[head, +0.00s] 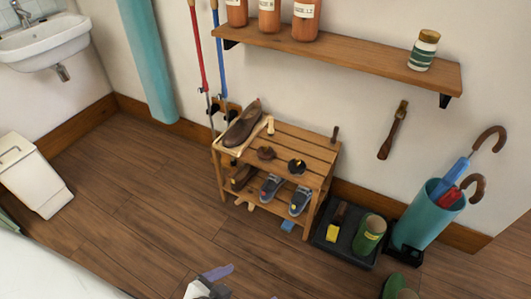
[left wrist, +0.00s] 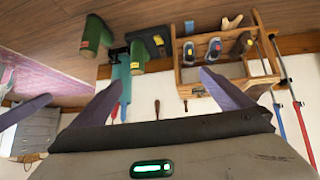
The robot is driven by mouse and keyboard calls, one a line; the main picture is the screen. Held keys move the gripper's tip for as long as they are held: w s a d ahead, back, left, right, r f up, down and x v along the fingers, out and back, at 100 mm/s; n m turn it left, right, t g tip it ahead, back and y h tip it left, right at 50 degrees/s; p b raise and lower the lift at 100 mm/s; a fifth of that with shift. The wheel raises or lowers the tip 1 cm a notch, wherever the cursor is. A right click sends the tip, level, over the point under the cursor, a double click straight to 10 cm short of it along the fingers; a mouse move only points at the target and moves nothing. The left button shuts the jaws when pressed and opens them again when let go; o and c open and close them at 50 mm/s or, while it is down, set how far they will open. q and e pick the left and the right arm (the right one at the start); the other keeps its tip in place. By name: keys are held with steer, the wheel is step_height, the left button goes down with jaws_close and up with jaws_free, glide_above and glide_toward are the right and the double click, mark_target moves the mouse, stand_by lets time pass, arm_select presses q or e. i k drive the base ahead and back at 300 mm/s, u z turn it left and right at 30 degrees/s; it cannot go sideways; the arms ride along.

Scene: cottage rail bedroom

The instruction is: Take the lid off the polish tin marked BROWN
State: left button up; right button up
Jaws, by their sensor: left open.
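Two small dark round items that look like polish tins sit on top of the slatted wooden rack (head: 312,148): a reddish-brown one (head: 266,153) and a dark one with a yellowish spot (head: 297,166). I cannot read any marking, so I cannot tell which is BROWN, nor make out their lids. My left gripper (head: 215,275) is at the bottom of the head view, in front of the rack and apart from it. Its purple fingers (left wrist: 165,95) are spread and empty in the left wrist view. A purple finger at that view's left edge seems to be my right gripper (left wrist: 25,112).
A brown shoe (head: 242,125) lies on the rack top beside the tins, with more shoes below. A black tray (head: 345,243) with a green boot and the teal umbrella stand (head: 425,218) are to the right. A wall shelf (head: 340,55) hangs above. Floor in front is clear.

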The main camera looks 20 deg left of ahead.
mark_target(264, 152)
steer(key=z, duration=0.5)
steer(key=k, duration=0.25)
steer(key=u, duration=1.55)
steer(key=i, duration=1)
steer(key=z, duration=0.5)
steer(key=i, duration=0.8)
steer(key=z, duration=0.65)
